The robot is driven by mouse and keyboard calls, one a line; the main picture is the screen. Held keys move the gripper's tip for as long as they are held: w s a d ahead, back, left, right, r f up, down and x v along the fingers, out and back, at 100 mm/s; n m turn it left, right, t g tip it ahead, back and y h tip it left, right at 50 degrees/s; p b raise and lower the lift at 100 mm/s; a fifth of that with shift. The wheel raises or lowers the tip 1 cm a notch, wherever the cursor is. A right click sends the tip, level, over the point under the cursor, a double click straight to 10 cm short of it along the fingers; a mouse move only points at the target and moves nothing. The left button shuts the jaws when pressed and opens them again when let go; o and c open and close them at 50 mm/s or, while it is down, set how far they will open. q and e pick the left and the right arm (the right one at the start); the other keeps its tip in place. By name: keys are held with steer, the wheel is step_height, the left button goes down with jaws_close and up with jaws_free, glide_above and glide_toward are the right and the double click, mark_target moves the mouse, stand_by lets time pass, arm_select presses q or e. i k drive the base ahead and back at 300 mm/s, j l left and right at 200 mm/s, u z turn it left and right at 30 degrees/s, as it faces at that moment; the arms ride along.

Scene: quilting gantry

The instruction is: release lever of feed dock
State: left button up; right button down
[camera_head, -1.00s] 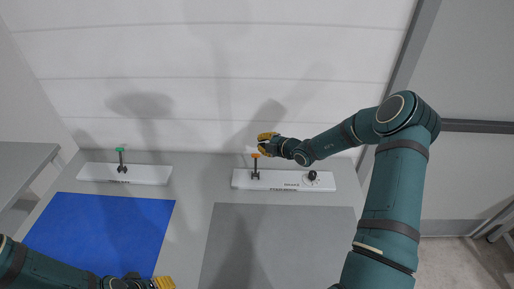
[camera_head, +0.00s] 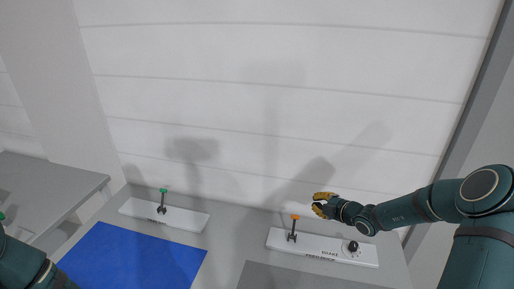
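A lever with an orange tip (camera_head: 295,218) stands upright on the right white panel (camera_head: 316,247). A lever with a green tip (camera_head: 163,190) stands on the left white panel (camera_head: 187,219). The panel lettering is too small to read surely, so I cannot tell which is the feed dock. My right gripper (camera_head: 318,204) is to the right of the orange tip and slightly higher in the picture. Its yellow fingers are apart, with nothing between them, and a small gap separates them from the lever. My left gripper is out of view; only its arm shows at the lower left.
A black knob (camera_head: 353,246) sits at the right end of the right panel. A blue mat (camera_head: 135,259) and a grey mat (camera_head: 300,278) lie in front of the panels. A grey table (camera_head: 55,185) stands at left. A pale wall (camera_head: 280,110) rises behind.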

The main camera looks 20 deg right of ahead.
mark_target(294, 217)
steer(key=k+l, duration=0.25)
steer(key=k, duration=0.2)
steer(key=k+l, duration=0.2)
steer(key=k, duration=0.3)
